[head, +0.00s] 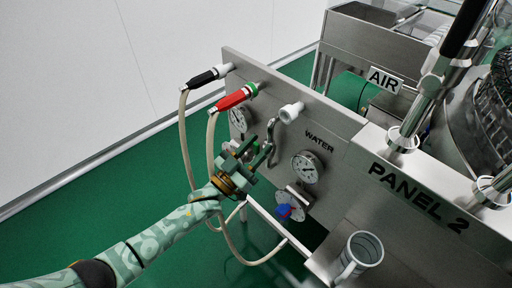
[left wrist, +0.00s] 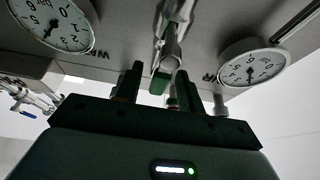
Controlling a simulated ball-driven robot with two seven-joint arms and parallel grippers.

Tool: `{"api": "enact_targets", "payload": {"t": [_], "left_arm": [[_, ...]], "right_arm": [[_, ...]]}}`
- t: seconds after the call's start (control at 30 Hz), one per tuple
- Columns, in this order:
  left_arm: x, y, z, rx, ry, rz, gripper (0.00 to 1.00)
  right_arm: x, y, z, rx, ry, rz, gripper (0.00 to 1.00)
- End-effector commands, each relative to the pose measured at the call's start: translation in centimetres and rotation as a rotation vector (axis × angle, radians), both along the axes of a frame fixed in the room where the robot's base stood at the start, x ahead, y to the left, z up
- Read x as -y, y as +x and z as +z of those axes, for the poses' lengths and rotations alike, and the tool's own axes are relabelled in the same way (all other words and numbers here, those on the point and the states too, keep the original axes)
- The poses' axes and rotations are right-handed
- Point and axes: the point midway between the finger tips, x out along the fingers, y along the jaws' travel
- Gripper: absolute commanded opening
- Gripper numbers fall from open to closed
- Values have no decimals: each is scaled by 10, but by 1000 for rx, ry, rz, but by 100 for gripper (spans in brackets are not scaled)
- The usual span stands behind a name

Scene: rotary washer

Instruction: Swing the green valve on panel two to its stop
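Panel two is a steel panel marked PANEL 2 (head: 418,198) and WATER. My left gripper (head: 250,152) is at its face, between two gauges, beside a curved metal pipe (head: 271,143). In the left wrist view, the two dark fingers (left wrist: 158,85) stand apart, with a small green part, likely the green valve's handle (left wrist: 160,83), showing between them in front of a metal pipe (left wrist: 173,42). Contact with the fingers cannot be made out. In the head view, my gripper hides most of the valve. My right gripper is in neither view.
Gauges (head: 306,168) (head: 238,120) flank the gripper. A blue-handled valve (head: 284,211) sits below. Black (head: 206,77) and red (head: 234,98) hose fittings and a white fitting (head: 291,112) jut out above; pale hoses (head: 184,135) hang near my arm. A metal mug (head: 362,252) stands lower right.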

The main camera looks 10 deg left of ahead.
Motion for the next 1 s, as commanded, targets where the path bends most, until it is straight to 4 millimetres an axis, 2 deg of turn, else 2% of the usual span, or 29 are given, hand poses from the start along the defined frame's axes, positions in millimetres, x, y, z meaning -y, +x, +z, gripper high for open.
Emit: {"api": "enact_targets", "payload": {"t": [0.13, 0.23, 0.5, 0.7, 0.83, 1.0], "left_arm": [[-4, -6, -2, 1, -1, 0, 38], [-13, -18, -8, -1, 2, 0, 38], [-52, -73, -37, -3, 2, 1, 38], [-77, -106, -54, -3, 2, 1, 38], [-85, -118, -61, -2, 1, 1, 38], [-88, -123, -63, -1, 1, 0, 38]], "right_arm": [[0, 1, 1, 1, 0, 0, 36], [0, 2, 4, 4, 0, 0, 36], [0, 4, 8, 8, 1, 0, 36], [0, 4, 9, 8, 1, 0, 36], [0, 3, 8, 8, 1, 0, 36], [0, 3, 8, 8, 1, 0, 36]]}}
